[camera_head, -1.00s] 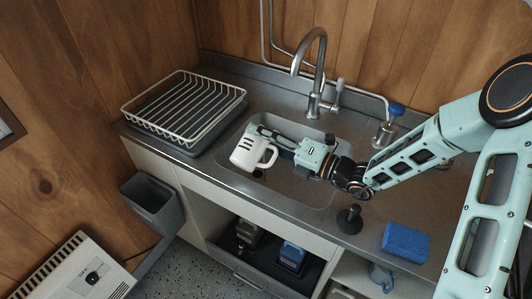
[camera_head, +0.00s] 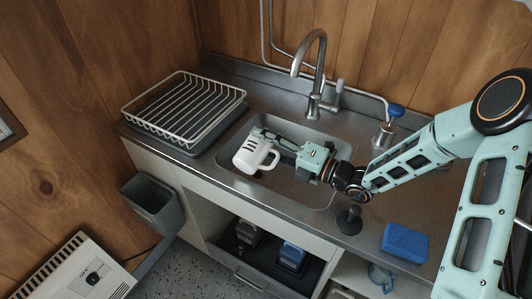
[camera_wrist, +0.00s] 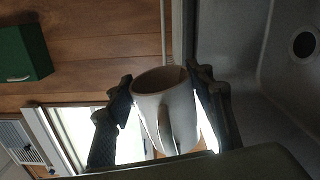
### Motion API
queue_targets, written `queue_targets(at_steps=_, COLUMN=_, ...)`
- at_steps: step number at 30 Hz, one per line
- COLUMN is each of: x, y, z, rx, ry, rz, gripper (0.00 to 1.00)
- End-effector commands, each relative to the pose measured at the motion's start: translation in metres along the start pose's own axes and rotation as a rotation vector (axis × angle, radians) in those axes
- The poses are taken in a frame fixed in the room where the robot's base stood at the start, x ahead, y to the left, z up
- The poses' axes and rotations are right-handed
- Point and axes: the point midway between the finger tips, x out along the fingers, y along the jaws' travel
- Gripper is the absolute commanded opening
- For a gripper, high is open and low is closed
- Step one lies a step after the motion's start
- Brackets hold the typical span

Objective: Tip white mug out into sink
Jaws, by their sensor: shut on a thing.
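The white mug (camera_head: 251,155) with dark stripes is over the left part of the sink basin (camera_head: 310,192) in the head view, tilted, with its handle toward the right. My gripper (camera_head: 272,146) is shut on it, coming from the right. In the wrist view the mug (camera_wrist: 164,100) sits between both fingers of my gripper (camera_wrist: 165,110), its rim toward the top of the picture. The inside of the mug looks dark, and I cannot tell what is in it. The sink's drain (camera_wrist: 304,45) shows at the right of the wrist view.
The faucet (camera_head: 318,75) arches behind the basin. A dish rack (camera_head: 184,108) stands left of it. A black-handled plunger-like tool (camera_head: 350,220), a blue sponge (camera_head: 406,243) and a blue-topped dispenser (camera_head: 389,128) are on the counter to the right.

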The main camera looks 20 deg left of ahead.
Motion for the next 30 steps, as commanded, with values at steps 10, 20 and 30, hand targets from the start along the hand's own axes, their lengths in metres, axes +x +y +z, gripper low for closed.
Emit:
queue_targets(at_steps=10, x=0.0002, y=-0.0077, z=0.0031, rx=0.043, ry=-0.001, rz=0.002, gripper=0.07)
queue_targets(at_steps=20, x=0.0003, y=-0.0081, z=0.0049, rx=0.084, ry=0.000, rz=0.002, gripper=0.07)
queue_targets(at_steps=30, x=0.0003, y=-0.0071, z=0.0071, rx=0.140, ry=-0.001, rz=0.002, gripper=0.07)
